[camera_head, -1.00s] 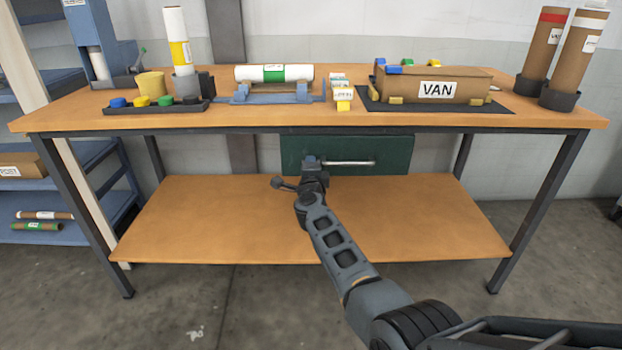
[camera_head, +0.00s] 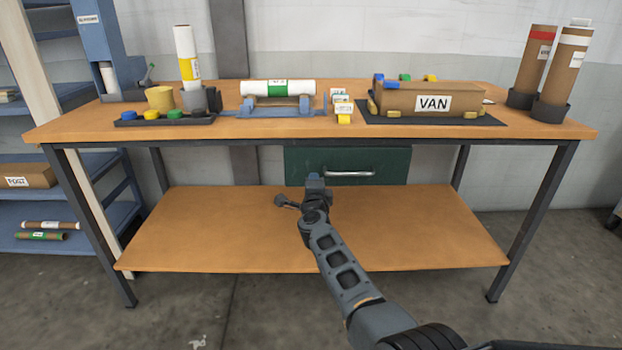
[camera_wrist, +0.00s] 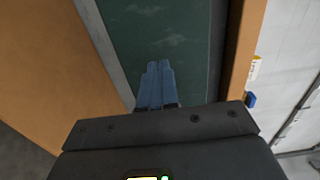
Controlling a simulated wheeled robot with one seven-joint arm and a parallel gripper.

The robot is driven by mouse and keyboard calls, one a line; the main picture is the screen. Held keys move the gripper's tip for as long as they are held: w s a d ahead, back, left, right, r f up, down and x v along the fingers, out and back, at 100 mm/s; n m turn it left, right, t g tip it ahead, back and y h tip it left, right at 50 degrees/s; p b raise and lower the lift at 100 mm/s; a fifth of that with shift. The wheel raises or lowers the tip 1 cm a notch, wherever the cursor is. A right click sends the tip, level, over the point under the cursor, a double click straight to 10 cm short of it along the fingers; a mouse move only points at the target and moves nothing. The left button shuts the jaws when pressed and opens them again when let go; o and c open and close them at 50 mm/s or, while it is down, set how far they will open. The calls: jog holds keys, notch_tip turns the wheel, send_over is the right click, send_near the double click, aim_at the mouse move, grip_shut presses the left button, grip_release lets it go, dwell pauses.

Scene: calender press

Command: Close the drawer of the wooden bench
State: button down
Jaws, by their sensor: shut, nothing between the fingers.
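The wooden bench (camera_head: 260,128) stands ahead with a dark metal frame. Its dark green drawer (camera_head: 390,163) with a bright bar handle (camera_head: 350,174) hangs under the top, right of centre. In the head view my gripper (camera_head: 314,178) is in front of the drawer's left part, left of the handle. In the wrist view my gripper's blue fingers (camera_wrist: 157,78) are together and empty, pointing at the green drawer front (camera_wrist: 150,35). Whether the fingertips touch it is not clear. How far the drawer stands out is hard to tell.
A lower wooden shelf (camera_head: 420,235) spans the bench legs below my arm. On the bench top stand a box marked VAN (camera_head: 410,100), a white roll (camera_head: 278,88) on a stand, and brown tubes (camera_head: 563,70). Blue shelving (camera_head: 60,240) is at the left.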

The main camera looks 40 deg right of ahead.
jog(key=s+a+n+t+y+p, duration=0.15)
jog(key=s+a+n, duration=0.3)
jog(key=s, duration=0.85)
jog(key=s+a+f+n+y+p, duration=0.1)
jog(key=s+a+n+y+p, duration=0.25)
jog(key=s, duration=0.95)
jog(key=s+a+n+t+y+p, duration=0.15)
jog(key=s+a+n, duration=0.45)
jog(key=s, duration=0.7)
jog(key=s+a+r+n+g+y+p, duration=0.1)
jog(key=s+a+r+n, duration=0.2)
jog(key=s+r, duration=0.2)
jog(key=s+a+r+n+g+y+p, duration=0.1)
jog(key=s+a+r+n, duration=0.2)
jog(key=s, duration=0.8)
jog(key=s+a+r+n+g+y, duration=0.1)
jog(key=s+a+r+n, duration=0.2)
jog(key=s+r, duration=0.5)
jog(key=shift+a+n+p, duration=0.4)
jog(key=shift+n, duration=0.5)
jog(key=shift+d+y, duration=0.1)
jog(key=shift+y, duration=0.15)
